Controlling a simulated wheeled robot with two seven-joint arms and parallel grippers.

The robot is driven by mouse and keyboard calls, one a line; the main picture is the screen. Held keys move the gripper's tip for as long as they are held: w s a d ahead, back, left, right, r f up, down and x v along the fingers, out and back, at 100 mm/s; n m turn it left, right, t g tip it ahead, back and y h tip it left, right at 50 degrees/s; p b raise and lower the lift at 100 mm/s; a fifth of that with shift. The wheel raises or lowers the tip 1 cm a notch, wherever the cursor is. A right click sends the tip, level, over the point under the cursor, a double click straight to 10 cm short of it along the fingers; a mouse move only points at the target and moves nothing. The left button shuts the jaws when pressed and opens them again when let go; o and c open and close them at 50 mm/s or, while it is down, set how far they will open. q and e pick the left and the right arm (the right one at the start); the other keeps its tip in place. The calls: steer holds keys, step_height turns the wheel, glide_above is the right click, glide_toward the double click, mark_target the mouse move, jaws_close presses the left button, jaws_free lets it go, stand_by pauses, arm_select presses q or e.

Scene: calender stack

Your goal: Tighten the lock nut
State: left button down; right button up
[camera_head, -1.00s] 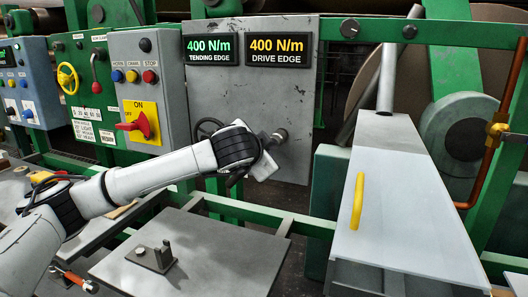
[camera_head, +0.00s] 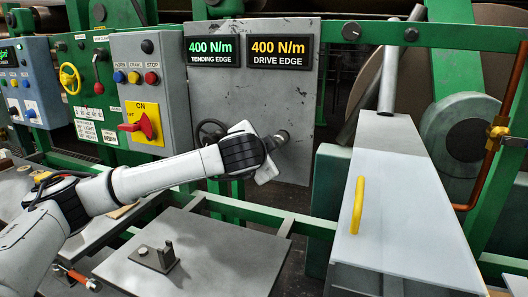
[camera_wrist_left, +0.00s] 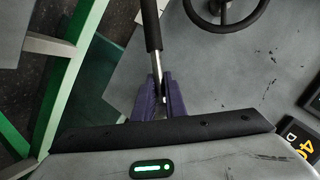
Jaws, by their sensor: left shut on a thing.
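My left gripper (camera_wrist_left: 163,95) shows in the left wrist view with its purple fingers shut on the shiny metal rod of a lever (camera_wrist_left: 155,55). The lever's black grip runs up to the top edge of that view. In the head view my left gripper (camera_head: 268,168) is in front of the grey panel, its fingers mostly hidden by its white body. A round metal fitting (camera_head: 281,137) sticks out of the panel just above right of the gripper. I cannot tell whether it is the lock nut. My right gripper is in neither view.
A black handwheel (camera_head: 209,131) is left of the gripper; it also shows in the wrist view (camera_wrist_left: 228,18). Two tension displays (camera_head: 279,52) read 400 N/m. A grey plate with a bracket (camera_head: 165,258) lies below. A cover with a yellow handle (camera_head: 358,205) stands right.

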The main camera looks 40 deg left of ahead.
arm_select(q)
steer(key=shift+r, duration=0.1)
steer(key=shift+a+r+m+y+p, duration=0.1)
steer(key=shift+r+m+y+p, duration=0.05)
steer(key=shift+m+y+p, duration=0.2)
stand_by(0.3)
steer(key=shift+a+m, duration=0.15)
steer(key=shift+m, duration=0.1)
steer(key=shift+f+n+b, duration=0.2)
steer(key=shift+n+b, duration=0.25)
steer(key=shift+n, duration=0.15)
steer(key=shift+d, duration=0.2)
steer(key=shift+s+d, duration=0.2)
steer(key=shift+s, duration=0.5)
stand_by(0.9)
steer(key=shift+s+d, duration=0.1)
steer(key=shift+s, duration=0.3)
stand_by(1.2)
